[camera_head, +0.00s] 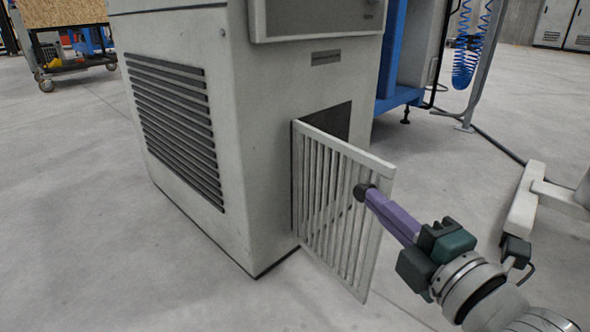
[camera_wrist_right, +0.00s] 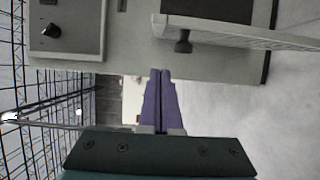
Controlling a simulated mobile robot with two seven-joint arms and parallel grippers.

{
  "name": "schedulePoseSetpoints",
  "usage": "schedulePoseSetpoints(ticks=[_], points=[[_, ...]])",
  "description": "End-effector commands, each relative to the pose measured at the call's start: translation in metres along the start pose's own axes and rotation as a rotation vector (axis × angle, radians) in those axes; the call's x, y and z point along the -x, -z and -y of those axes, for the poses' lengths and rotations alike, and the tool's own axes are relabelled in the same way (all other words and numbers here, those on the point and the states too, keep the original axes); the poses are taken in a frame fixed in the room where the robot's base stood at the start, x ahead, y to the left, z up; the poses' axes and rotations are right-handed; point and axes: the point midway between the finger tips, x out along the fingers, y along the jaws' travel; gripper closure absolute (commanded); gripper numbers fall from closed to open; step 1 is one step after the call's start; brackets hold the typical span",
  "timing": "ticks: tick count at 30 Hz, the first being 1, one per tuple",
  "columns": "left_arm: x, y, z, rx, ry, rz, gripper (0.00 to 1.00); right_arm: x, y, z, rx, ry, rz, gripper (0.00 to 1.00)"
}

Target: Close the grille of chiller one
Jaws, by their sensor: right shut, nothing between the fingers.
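The chiller (camera_head: 260,160) is a grey cabinet with a slatted vent on its left face. Its white slatted grille (camera_head: 335,205) stands swung out from the front, hinged at its left side, with part of a dark opening (camera_head: 335,122) showing behind it. A dark knob (camera_head: 361,192) sits near the grille's free edge. The grille (camera_wrist_right: 250,35) and knob (camera_wrist_right: 183,44) also show in the right wrist view. My right gripper (camera_head: 373,196), with purple fingers, is shut and empty. Its tips (camera_wrist_right: 160,72) are close to the knob; I cannot tell whether they touch. My left gripper is out of view.
A blue frame (camera_head: 400,95) stands behind the chiller at the right. A pale metal stand foot (camera_head: 522,205) is on the floor at the right, with a cable nearby. A wheeled cart (camera_head: 65,40) is far back left. The floor in front of the chiller is clear.

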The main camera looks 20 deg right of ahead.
Motion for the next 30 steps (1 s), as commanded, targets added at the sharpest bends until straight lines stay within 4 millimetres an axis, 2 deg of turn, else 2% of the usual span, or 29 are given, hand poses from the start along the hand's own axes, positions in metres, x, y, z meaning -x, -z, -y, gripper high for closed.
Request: schedulePoseSetpoints(ticks=[1, 5, 9, 13, 30], points=[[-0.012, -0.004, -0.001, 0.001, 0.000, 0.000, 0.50, -0.012, 0.000, 0.005, 0.001, -0.005, -0.001, 1.00], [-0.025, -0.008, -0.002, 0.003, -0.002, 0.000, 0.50, -0.036, -0.002, 0.005, 0.003, -0.003, -0.001, 1.00], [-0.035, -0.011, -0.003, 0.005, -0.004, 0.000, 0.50, -0.038, -0.025, 0.004, 0.004, 0.000, -0.001, 1.00], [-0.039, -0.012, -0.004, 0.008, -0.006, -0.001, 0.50, -0.041, -0.035, 0.002, 0.002, 0.000, -0.001, 1.00], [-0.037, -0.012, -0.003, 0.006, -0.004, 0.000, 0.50, -0.038, -0.040, 0.000, -0.001, 0.002, -0.003, 1.00]])
